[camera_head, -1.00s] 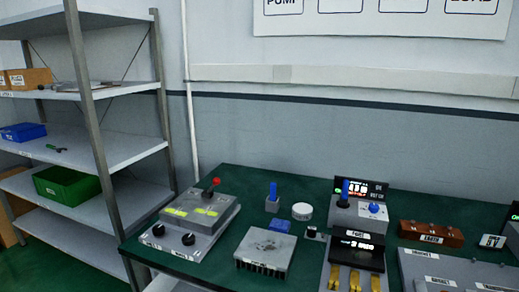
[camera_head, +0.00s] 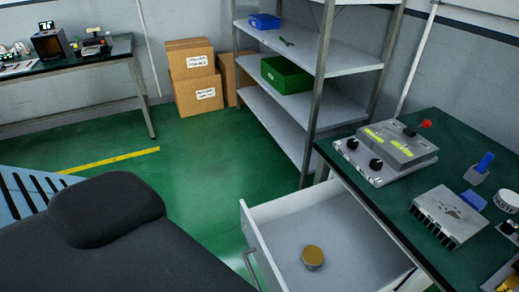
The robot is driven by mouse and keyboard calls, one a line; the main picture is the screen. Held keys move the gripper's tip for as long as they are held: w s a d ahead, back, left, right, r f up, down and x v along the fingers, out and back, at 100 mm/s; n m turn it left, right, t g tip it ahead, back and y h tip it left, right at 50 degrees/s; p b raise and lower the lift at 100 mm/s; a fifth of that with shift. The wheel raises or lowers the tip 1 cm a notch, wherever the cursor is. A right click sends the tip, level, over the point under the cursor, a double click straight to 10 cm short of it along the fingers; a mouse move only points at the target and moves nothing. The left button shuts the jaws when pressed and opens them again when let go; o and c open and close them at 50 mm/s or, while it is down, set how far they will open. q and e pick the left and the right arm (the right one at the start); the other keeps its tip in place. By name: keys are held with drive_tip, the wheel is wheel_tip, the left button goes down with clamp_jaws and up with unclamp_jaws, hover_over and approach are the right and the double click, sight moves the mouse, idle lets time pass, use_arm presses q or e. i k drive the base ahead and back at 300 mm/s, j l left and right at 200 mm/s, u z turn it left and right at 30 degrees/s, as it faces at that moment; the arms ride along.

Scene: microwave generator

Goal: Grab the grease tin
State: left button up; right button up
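A small round tin with a brass-coloured lid (camera_head: 313,257) lies on the floor of an open white drawer (camera_head: 350,222) under the workbench. It looks like the grease tin, but I can read no label on it. The drawer holds nothing else that I can see. A white round tin (camera_head: 507,201) stands on the green bench top (camera_head: 470,150) at the right edge. Neither of my grippers is in view.
A grey control box with a red-knobbed lever (camera_head: 400,145) and a finned metal block (camera_head: 449,215) stand on the bench. A metal shelf (camera_head: 300,45) with a green bin (camera_head: 286,75) stands behind the drawer. Cardboard boxes (camera_head: 193,70) are at the back. A large dark shape covers the lower left.

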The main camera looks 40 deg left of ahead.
sight(312, 256)
drive_tip(key=u, duration=1.05)
drive_tip(key=k+j+z, duration=0.1)
drive_tip(key=j+z, duration=0.15)
drive_tip(key=k+j+z, duration=0.1)
drive_tip(key=j+z, duration=0.15)
drive_tip(key=j, duration=0.15)
